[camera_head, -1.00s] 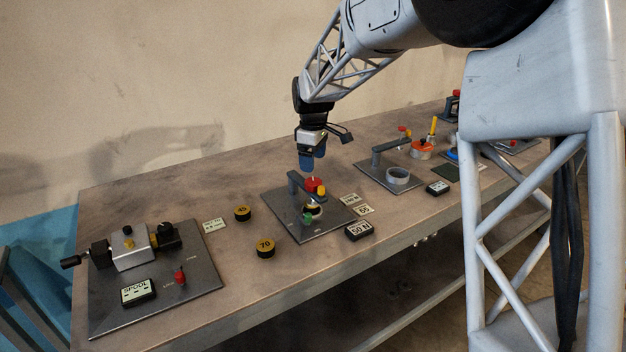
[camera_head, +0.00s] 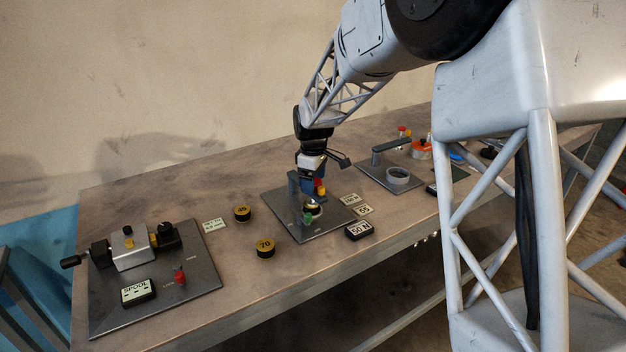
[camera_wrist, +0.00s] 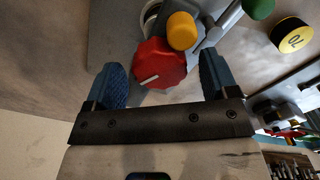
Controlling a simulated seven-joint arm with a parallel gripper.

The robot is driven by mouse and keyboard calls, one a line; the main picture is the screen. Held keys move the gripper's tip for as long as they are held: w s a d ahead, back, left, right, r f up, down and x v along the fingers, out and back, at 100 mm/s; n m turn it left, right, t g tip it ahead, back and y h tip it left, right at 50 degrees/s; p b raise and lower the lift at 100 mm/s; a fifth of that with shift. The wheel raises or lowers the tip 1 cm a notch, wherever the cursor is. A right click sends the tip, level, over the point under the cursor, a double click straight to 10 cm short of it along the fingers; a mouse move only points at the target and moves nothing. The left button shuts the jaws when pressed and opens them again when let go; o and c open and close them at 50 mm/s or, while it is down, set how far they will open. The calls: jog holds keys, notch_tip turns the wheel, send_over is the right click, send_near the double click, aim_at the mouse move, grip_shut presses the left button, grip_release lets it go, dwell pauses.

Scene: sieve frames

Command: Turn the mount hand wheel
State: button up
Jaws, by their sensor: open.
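A red faceted knob with a white line (camera_wrist: 158,63), which looks like the mount hand wheel, sits at the upper middle of the wrist view. In the head view the red knob (camera_head: 318,183) is at the top of a small fixture on a grey plate (camera_head: 284,214). A yellow knob (camera_wrist: 182,30) is right beside it. My gripper (camera_wrist: 161,76) is open, with one blue finger to the left of the red knob and one to the right. Gaps seem to show on both sides; contact is not clear. In the head view my gripper (camera_head: 309,187) partly hides the fixture's arm.
A green knob (camera_head: 308,218) is low on the same fixture. Black-and-yellow discs marked 70 (camera_head: 265,247) and 45 (camera_head: 242,213) lie to its left. A 50 N label block (camera_head: 359,231) is at its right. A spool fixture (camera_head: 204,268) stands far left, a ring fixture (camera_head: 397,175) to the right.

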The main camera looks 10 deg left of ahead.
jog(key=shift+c, duration=0.3)
jog(key=c, duration=0.9)
jog(key=shift+m, duration=0.4)
jog(key=m, duration=1.2)
jog(key=shift+m, duration=0.3)
jog(key=o, duration=1)
jog(key=shift+c, duration=0.2)
